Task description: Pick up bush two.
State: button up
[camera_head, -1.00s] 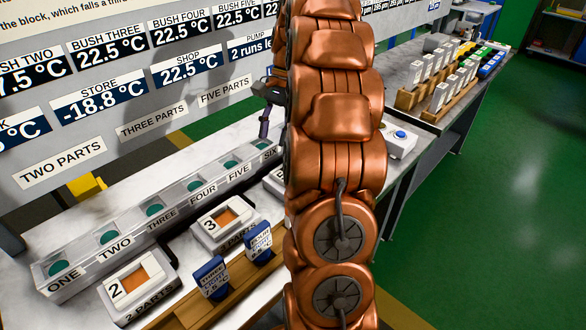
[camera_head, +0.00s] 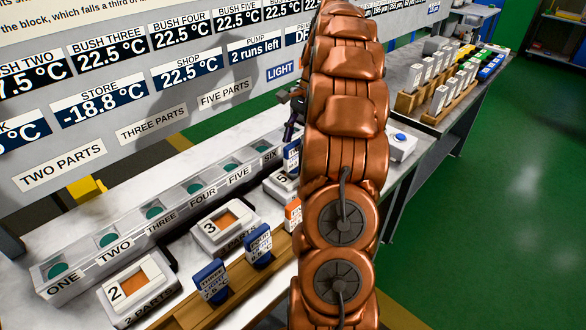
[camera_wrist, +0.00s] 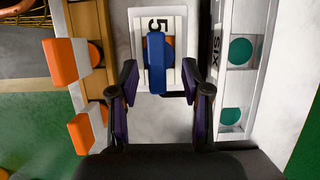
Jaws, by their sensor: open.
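My gripper (camera_wrist: 160,84) is open in the wrist view, its dark fingers apart with purple pads. A blue tag (camera_wrist: 156,60) stands between the fingertips, with a gap on each side. Behind it is the white block marked 5 (camera_wrist: 141,30), with an orange patch partly hidden by the tag. In the head view the blue tag (camera_head: 291,156) shows just below my gripper (camera_head: 291,132), by the 5 block (camera_head: 281,188). Its lettering is too small to read, so I cannot tell whether it is bush two.
The numbered holder (camera_head: 150,228) runs along the left, with teal discs in its slots. White blocks 2 (camera_head: 150,298) and 3 (camera_head: 208,238) stand beside it. A wooden rack (camera_head: 225,300) carries blue tags (camera_head: 210,281) and an orange tag (camera_head: 293,214).

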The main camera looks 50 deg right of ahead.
aim_at(291, 156)
jog(key=shift+s+a+f+p, duration=0.1)
jog(key=shift+a+f+p, duration=0.45)
jog(key=shift+f, duration=0.15)
jog(key=shift+p+x, duration=0.35)
jog(key=shift+x, duration=1.35)
grip_shut()
